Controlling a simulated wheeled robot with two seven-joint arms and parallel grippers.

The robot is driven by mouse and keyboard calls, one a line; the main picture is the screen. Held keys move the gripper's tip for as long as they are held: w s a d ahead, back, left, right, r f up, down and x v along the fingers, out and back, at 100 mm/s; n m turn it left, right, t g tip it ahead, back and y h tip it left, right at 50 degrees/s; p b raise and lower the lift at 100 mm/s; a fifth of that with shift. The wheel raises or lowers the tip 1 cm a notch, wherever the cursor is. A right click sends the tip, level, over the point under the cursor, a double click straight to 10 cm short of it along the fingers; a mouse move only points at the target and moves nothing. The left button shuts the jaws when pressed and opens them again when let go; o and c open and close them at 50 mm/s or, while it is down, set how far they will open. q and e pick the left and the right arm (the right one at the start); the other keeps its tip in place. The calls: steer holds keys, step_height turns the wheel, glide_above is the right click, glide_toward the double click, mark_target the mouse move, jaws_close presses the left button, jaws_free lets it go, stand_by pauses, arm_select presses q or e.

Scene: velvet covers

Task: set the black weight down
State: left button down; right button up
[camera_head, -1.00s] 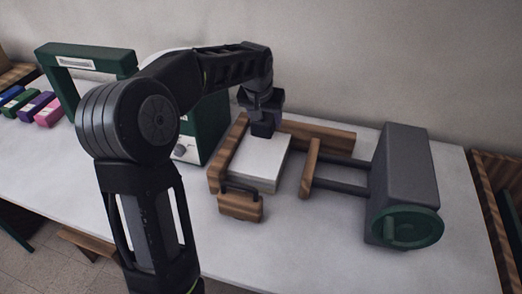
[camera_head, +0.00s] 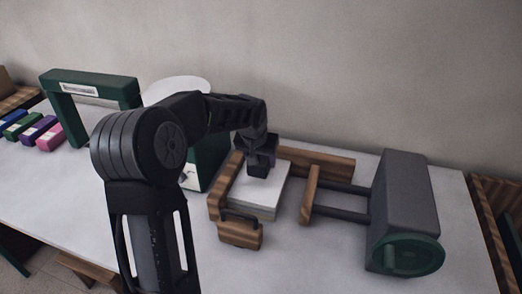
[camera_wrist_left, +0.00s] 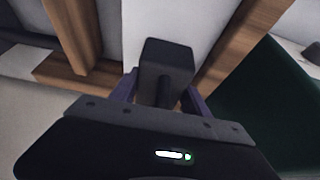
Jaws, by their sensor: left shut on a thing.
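My left gripper (camera_head: 262,150) is shut on the black weight (camera_head: 258,170), a small dark block. It holds the weight over the upper part of a white slab (camera_head: 262,196) that lies in a wooden frame (camera_head: 216,178). In the left wrist view the weight (camera_wrist_left: 167,62) sits between the two purple-grey fingers (camera_wrist_left: 160,95), above the white slab (camera_wrist_left: 204,18). I cannot tell whether the weight's underside touches the slab. My right gripper is not in view.
A wooden press bar (camera_head: 310,194) stands right of the slab, with rods to a grey box (camera_head: 400,195) bearing a green wheel (camera_head: 425,254). A wooden block with a handle (camera_head: 240,234) is in front. A green arch (camera_head: 95,80) and several coloured blocks (camera_head: 50,134) stand left.

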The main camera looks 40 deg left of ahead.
arm_select(q)
steer(key=shift+w, duration=0.1)
steer(key=shift+f, duration=0.1)
steer(key=shift+f, duration=1.8)
steer(key=shift+f, duration=0.15)
steer(key=c, duration=0.5)
jaws_free()
steer(key=b+v, duration=0.1)
steer(key=v, duration=1.1)
